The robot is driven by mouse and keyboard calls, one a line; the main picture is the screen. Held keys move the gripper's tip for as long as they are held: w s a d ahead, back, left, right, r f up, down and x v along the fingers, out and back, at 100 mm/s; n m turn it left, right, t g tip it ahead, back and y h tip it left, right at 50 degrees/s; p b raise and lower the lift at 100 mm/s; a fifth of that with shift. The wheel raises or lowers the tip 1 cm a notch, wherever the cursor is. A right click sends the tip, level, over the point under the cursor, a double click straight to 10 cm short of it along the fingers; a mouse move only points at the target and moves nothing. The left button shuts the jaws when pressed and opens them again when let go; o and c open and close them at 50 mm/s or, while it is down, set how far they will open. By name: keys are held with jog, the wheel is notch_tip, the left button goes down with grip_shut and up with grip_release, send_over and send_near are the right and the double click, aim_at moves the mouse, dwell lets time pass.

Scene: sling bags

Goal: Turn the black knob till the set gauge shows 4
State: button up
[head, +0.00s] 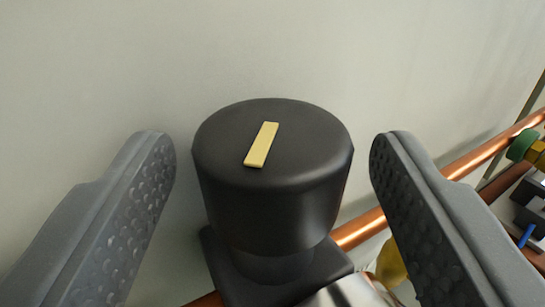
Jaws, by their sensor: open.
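The black knob (270,195) stands in the middle of the head view, a round cylinder on a square black base (275,277). A pale yellow marker bar (262,145) lies on its top face, tilted slightly to the right at its far end. My gripper (270,160) is open, with one grey dimpled finger on the left of the knob and one on the right. A gap shows between each finger and the knob. No gauge can be seen in this view.
A copper pipe (478,155) runs behind the knob and up to the right, with a green fitting (522,145) near the right edge. A blue-handled part (526,236) sits at the far right. A plain grey wall (270,50) fills the background.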

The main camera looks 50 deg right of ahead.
jog(key=c, duration=1)
jog(key=m+g+h+b, duration=0.1)
jog(key=b, duration=0.3)
jog(key=r+m+g+h+b, duration=0.1)
jog(key=b, duration=0.3)
jog(key=shift+r+m+g+h+b, duration=0.3)
jog(key=shift+r+g+b, duration=0.05)
jog(key=shift+g+b, duration=0.05)
jog(key=shift+w+f+g+b, duration=0.1)
jog(key=shift+f+g+b, duration=0.15)
jog(key=shift+b, duration=0.25)
jog(key=shift+a+f+m+g+b, duration=0.15)
jog(key=shift+f+m+g+b, duration=0.2)
jog(key=shift+f, duration=0.35)
